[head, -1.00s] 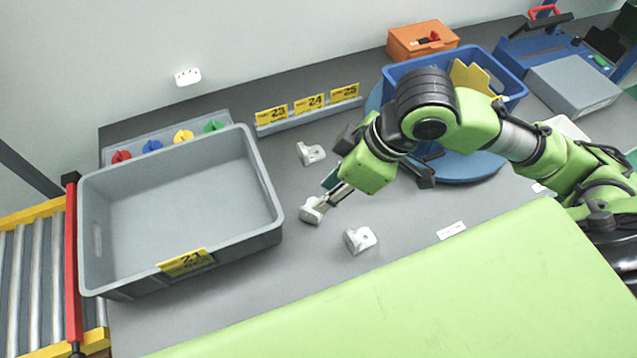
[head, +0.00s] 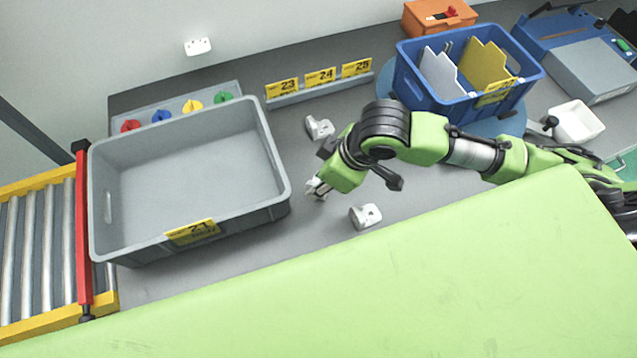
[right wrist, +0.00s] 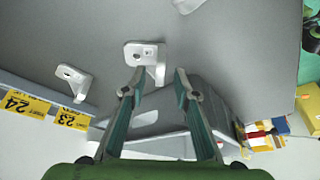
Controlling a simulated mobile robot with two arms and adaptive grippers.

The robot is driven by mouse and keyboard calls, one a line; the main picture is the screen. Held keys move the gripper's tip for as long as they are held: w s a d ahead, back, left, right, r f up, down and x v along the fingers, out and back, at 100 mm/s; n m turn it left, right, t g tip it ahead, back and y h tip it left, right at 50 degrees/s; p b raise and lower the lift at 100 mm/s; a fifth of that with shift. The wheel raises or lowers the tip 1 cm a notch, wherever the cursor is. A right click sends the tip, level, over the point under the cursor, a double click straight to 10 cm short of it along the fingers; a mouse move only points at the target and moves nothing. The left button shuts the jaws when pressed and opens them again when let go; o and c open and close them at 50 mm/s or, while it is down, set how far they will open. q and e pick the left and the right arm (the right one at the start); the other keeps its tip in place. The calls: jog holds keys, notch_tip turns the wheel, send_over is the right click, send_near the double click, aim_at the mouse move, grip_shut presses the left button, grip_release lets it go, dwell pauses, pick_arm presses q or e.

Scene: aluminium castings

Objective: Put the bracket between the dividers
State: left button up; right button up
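Three pale grey brackets stand on the grey table. One bracket (right wrist: 147,56) is at the fingertips of my right gripper (right wrist: 157,88); its upright part is between the spread fingers, with a gap visible on the right. In the head view this bracket is mostly hidden by my right gripper (head: 316,190). A second bracket (head: 319,127) stands behind, a third bracket (head: 366,216) nearer the front. The blue crate (head: 448,105) at the back right holds a white divider (head: 440,73) and a yellow divider (head: 487,68), upright with space between. My left gripper is out of view.
A large empty grey tote (head: 190,170) stands at left, beside a roller conveyor (head: 40,260). A rail with number cards (head: 320,90) runs along the back. The crate rests on a blue round base (head: 505,127). A white tray (head: 577,121) is at right.

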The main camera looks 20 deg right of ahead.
jog(key=shift+x, duration=1.2)
grip_shut()
